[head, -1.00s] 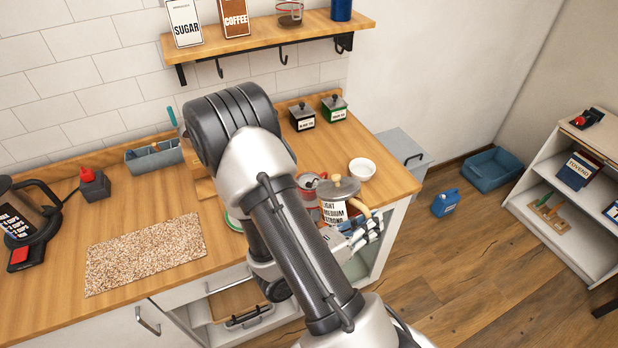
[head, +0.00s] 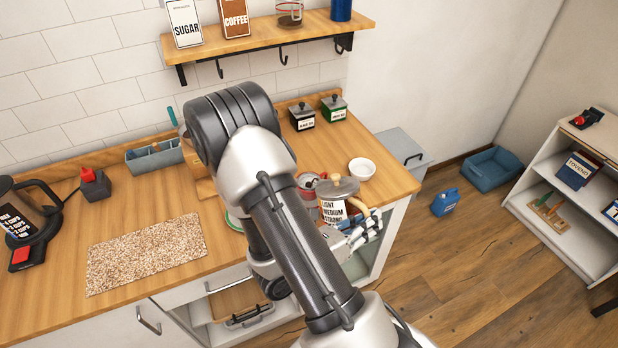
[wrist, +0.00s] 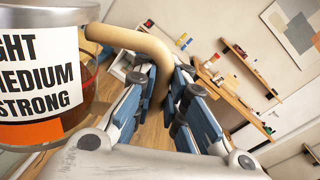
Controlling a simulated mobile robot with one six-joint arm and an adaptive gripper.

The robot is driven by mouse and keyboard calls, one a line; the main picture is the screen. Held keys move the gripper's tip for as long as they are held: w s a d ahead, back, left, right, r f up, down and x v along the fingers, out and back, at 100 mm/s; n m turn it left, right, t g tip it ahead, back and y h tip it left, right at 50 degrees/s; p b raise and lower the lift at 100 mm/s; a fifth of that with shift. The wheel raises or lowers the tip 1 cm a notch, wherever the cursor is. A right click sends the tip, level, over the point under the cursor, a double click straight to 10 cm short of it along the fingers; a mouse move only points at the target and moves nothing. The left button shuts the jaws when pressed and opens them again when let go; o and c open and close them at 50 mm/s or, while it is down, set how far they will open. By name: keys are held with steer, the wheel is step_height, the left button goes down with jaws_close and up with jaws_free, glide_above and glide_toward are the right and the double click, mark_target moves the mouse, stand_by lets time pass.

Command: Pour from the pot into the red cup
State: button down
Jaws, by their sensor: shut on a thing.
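The pot (head: 333,208) has a grey lid with a knob, a white label reading light, medium, strong, and a tan curved handle (head: 374,217). My gripper (head: 364,229) is shut on this handle, at the pot's right front. In the wrist view the pot (wrist: 45,75) fills the left side, with brown liquid behind its glass, and the handle runs between my gripper's fingers (wrist: 168,92). The pot looks near upright. The red cup (head: 306,183) is just behind and left of the pot, partly hidden by it and my arm. I cannot tell whether they touch.
A white bowl (head: 362,169) stands right of the cup, near the counter's (head: 394,180) right end. A speckled mat (head: 146,254) and a coffee machine (head: 32,225) are at left.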

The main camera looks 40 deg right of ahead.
steer(key=shift+w+r+n+p, duration=0.3)
steer(key=shift+w+r+p, duration=0.1)
steer(key=shift+p, duration=0.2)
stand_by(1.6)
steer(key=shift+s+f+m+t+b, duration=0.9)
steer(key=shift+s+f+m+b, duration=0.85)
steer(key=shift+s+f+m, duration=1.45)
steer(key=r+p, duration=0.1)
steer(key=r+n+p, duration=0.1)
steer(key=p, duration=0.1)
steer(key=r+p, duration=0.1)
steer(key=shift+w+a+r+n+p, duration=0.25)
steer(key=shift+a+r+n+p, duration=0.1)
steer(key=shift+a+n+p, duration=0.05)
